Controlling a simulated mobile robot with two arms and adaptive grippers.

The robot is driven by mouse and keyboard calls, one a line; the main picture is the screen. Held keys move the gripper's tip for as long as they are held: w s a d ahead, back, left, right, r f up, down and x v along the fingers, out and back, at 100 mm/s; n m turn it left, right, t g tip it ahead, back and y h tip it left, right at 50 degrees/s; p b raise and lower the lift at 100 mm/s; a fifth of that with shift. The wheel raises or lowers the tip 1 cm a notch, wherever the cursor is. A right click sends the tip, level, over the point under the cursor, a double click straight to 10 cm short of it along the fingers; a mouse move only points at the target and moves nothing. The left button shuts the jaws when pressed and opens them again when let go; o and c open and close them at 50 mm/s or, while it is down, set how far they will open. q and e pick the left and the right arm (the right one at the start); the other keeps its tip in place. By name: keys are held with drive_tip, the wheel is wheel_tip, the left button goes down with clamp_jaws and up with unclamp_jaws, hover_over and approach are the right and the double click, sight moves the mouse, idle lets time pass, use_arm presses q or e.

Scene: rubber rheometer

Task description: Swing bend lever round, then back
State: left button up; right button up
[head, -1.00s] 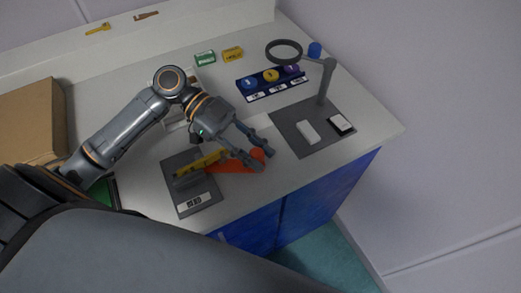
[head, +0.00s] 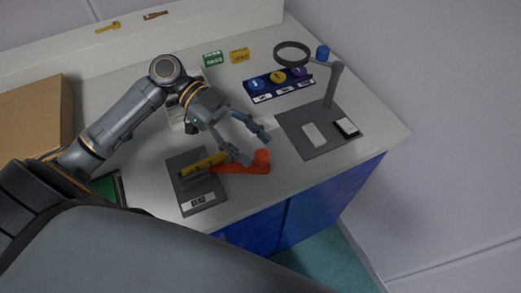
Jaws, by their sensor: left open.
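The bend lever is an orange-red arm (head: 238,167) with a round knob (head: 262,157) at its right end. It reaches rightward from a grey bending fixture (head: 186,163) with a yellow bar (head: 204,163) on it. My left gripper (head: 256,147) is open, its two fingers spread above the lever near the knob. One finger is on the left of the knob and the other is up and to the right. I cannot tell whether either finger touches it. My right gripper is not in view.
A blue rack (head: 272,96) with coloured discs, green and yellow boxes (head: 239,55) stand behind. A cardboard box (head: 38,118) is at the left. The front right counter is clear.

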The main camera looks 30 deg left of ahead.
use_arm(q)
drive_tip(key=v, duration=0.9)
drive_tip(key=shift+d, duration=0.15)
drive_tip(key=shift+c, duration=0.4)
